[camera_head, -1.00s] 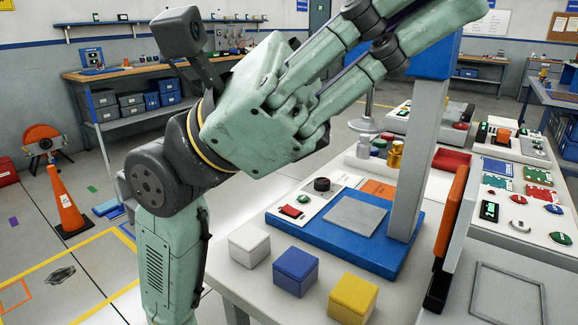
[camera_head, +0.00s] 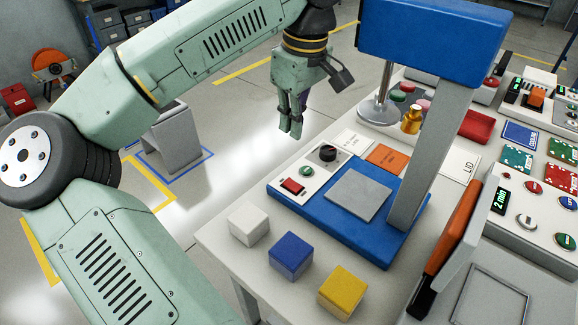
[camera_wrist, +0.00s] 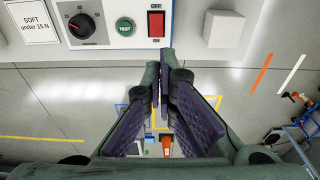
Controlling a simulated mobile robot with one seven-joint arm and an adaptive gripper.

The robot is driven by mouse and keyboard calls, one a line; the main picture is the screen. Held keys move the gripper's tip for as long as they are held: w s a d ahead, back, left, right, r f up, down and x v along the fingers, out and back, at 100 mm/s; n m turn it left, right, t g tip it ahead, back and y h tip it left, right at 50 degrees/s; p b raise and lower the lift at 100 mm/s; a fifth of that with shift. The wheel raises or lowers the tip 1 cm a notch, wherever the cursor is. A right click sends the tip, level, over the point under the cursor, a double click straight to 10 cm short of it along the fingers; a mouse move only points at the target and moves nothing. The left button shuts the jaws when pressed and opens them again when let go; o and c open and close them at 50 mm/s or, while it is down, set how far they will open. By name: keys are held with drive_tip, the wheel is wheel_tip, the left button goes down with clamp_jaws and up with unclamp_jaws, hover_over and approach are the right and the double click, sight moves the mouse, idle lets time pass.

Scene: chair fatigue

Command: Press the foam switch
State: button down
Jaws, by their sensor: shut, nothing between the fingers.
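A white control panel (camera_head: 320,163) lies on the blue base of a press (camera_head: 330,225). It carries a red rocker switch (camera_head: 292,187), a green button (camera_head: 306,171) and a black knob (camera_head: 328,153). In the wrist view, the red switch (camera_wrist: 156,22) is marked ON and the green button (camera_wrist: 125,27) reads TEST. No label reading "foam" is legible. My gripper (camera_head: 291,130) is shut and empty, pointing down, apart from the panel and beyond its far left edge. In the wrist view, the fingertips (camera_wrist: 165,75) appear just below the red switch.
White (camera_head: 249,224), blue (camera_head: 293,255) and yellow (camera_head: 340,290) cubes stand along the near edge. The press column (camera_head: 425,150) and blue head (camera_head: 435,35) rise right of the panel. A "SOFT under 15 N" card (camera_wrist: 32,20) lies beside the knob. Open floor lies left of the table.

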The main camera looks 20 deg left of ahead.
sight(286, 182)
drive_tip(key=shift+f, duration=0.15)
drive_tip(key=f+b, duration=0.3)
drive_tip(key=f, duration=0.1)
drive_tip(key=a+f+b, duration=0.1)
drive_tip(key=f+b, duration=0.2)
drive_tip(key=f, duration=0.2)
drive_tip(key=f+b, duration=0.4)
drive_tip(key=shift+w+a+f, duration=0.2)
drive_tip(key=shift+w+f, duration=0.1)
drive_tip(key=shift+f, duration=0.05)
drive_tip(key=shift+w, duration=0.15)
